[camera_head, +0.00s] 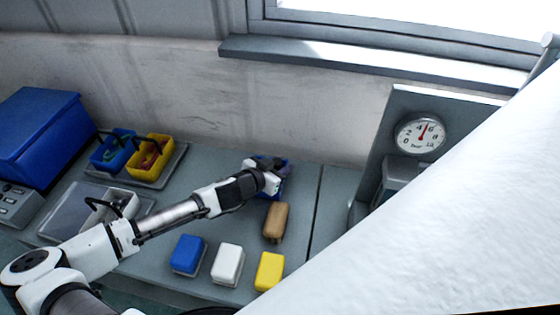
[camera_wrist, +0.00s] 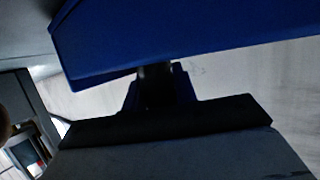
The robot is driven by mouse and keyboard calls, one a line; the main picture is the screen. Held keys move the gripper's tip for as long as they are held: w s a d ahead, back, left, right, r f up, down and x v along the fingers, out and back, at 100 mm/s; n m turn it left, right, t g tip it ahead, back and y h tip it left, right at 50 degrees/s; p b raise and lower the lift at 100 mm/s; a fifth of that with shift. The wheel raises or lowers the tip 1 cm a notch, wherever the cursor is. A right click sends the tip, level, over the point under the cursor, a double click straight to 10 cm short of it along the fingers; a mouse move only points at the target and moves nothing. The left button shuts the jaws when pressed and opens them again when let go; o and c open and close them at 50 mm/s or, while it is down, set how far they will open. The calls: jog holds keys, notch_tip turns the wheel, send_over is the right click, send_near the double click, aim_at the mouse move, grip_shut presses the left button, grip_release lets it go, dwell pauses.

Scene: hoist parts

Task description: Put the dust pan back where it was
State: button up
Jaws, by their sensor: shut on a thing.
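The dust pan (camera_wrist: 190,38) is blue and fills the upper part of the wrist view, close to the camera. My gripper (camera_wrist: 158,82) is shut on it. In the head view my gripper (camera_head: 266,178) is over the back right of the grey worktop, and a blue part of the dust pan (camera_head: 286,182) shows just beyond it. My gripper hides most of the pan there. I cannot tell whether the pan touches the worktop.
A brown block-like thing (camera_head: 276,221) stands just in front of my gripper. Blue (camera_head: 187,254), white (camera_head: 227,264) and yellow (camera_head: 269,271) blocks line the front. Blue (camera_head: 112,152) and yellow (camera_head: 150,158) bins stand back left. A gauge panel (camera_head: 400,105) rises at right.

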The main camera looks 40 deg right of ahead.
jog(key=shift+f, duration=0.1)
jog(key=shift+f, duration=0.15)
jog(key=o, duration=1)
jog(key=shift+o, duration=0.2)
jog(key=shift+a+r, duration=0.2)
jog(key=shift+r, duration=0.05)
jog(key=b+v, duration=0.3)
jog(key=v, duration=0.8)
jog(key=shift+a+r+b, duration=0.15)
jog(key=shift+a+b, duration=0.15)
jog(key=shift+b, duration=0.1)
jog(key=shift+s, duration=0.1)
